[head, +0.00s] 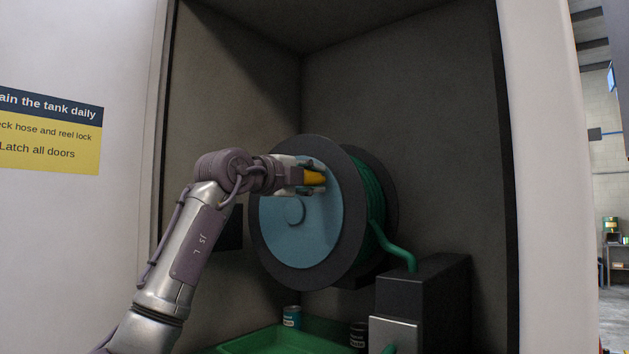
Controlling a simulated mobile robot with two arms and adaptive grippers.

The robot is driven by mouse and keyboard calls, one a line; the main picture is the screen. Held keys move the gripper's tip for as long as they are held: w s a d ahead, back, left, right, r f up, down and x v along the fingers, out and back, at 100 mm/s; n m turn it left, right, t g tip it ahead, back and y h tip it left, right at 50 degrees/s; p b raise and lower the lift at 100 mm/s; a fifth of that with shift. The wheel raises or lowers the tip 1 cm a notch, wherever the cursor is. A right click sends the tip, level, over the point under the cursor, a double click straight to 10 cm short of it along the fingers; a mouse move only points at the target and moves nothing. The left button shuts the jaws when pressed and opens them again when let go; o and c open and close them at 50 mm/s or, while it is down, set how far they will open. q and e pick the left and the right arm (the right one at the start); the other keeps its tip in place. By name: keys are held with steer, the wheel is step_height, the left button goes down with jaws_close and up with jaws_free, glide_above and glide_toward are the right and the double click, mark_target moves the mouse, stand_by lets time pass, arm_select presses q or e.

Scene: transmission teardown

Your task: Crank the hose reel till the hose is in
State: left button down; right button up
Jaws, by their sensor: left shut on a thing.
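The hose reel (283,243) stands in an open grey compartment, with a blue disc face and dark round flanges. Green hose (374,205) is wound between the flanges, and a length of it runs down to the right toward a dark box. A yellow crank handle (315,178) sticks out near the top right of the disc. My left gripper (308,177) is shut on the handle and partly hides it. The hose's free end cannot be made out for certain. My right gripper does not show.
A dark box (440,290) stands at the lower right of the compartment. A green tray (262,342) lies at the bottom, with a teal can (292,316) and a dark can (358,335) by it. The compartment's side walls bound the space around my arm.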

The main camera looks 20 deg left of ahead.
arm_select(q)
steer(key=shift+a+r, duration=0.1)
steer(key=shift+r, duration=0.1)
steer(key=c, duration=0.8)
jaws_free()
steer(key=shift+f, duration=0.15)
steer(key=shift+s, duration=0.15)
steer(key=v, duration=1.1)
steer(key=shift+s+a, duration=0.2)
steer(key=shift+s, duration=0.15)
steer(key=shift+f, duration=0.1)
